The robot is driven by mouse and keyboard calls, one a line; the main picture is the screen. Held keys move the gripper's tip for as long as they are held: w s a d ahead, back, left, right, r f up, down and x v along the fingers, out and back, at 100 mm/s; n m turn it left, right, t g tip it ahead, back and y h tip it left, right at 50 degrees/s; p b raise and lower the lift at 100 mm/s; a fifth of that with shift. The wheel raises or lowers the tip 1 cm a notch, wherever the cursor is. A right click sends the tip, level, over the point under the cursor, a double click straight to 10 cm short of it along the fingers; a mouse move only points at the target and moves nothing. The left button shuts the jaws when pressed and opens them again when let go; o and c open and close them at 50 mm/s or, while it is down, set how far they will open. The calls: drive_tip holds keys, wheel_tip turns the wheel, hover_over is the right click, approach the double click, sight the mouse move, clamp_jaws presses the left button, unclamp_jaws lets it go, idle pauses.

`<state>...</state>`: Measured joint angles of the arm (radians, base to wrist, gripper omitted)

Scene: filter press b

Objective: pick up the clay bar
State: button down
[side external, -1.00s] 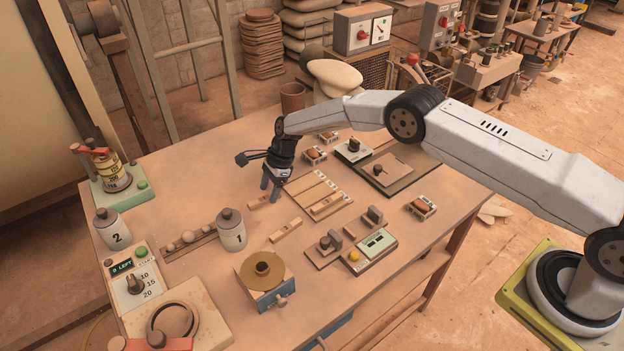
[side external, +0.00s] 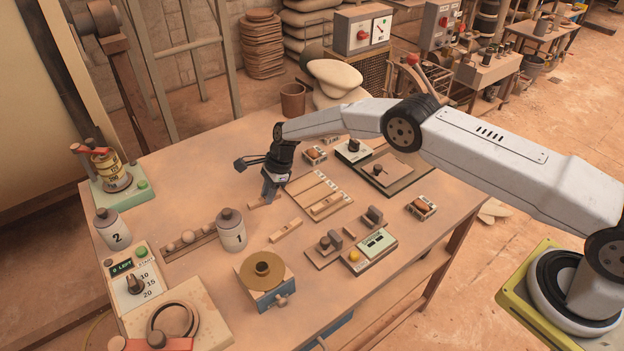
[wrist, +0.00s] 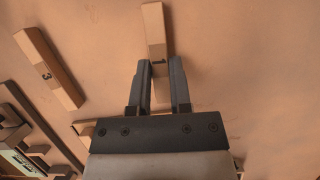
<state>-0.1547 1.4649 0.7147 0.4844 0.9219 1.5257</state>
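A tan clay bar (side external: 262,201) lies on the bench top. It also shows in the wrist view (wrist: 154,25), with a dark mark on it near my fingertips. My gripper (side external: 269,197) is down at this bar, and in the wrist view my fingers (wrist: 160,68) stand apart, one on each side of it. The gap beside the bar is very small, and contact is not clear. A second similar bar (side external: 285,230) lies nearer the side camera; a bar marked 3 (wrist: 48,68) lies left in the wrist view.
A board with another bar (side external: 342,212) lies right of my gripper. Jar 1 (side external: 231,232) stands front left of it, by a rack with several balls (side external: 187,239). A round-topped blue device (side external: 264,282) is at the front.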

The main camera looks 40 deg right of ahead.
drive_tip(key=shift+r, duration=0.2)
idle(0.3)
drive_tip(key=shift+r, duration=1.25)
drive_tip(key=shift+s+d+r, duration=0.15)
drive_tip(key=shift+s+r, duration=0.65)
drive_tip(key=shift+r, duration=0.3)
drive_tip(key=s+d+r, duration=0.2)
drive_tip(key=s+r, duration=0.6)
drive_tip(key=s, duration=0.4)
drive_tip(key=shift+d, duration=0.35)
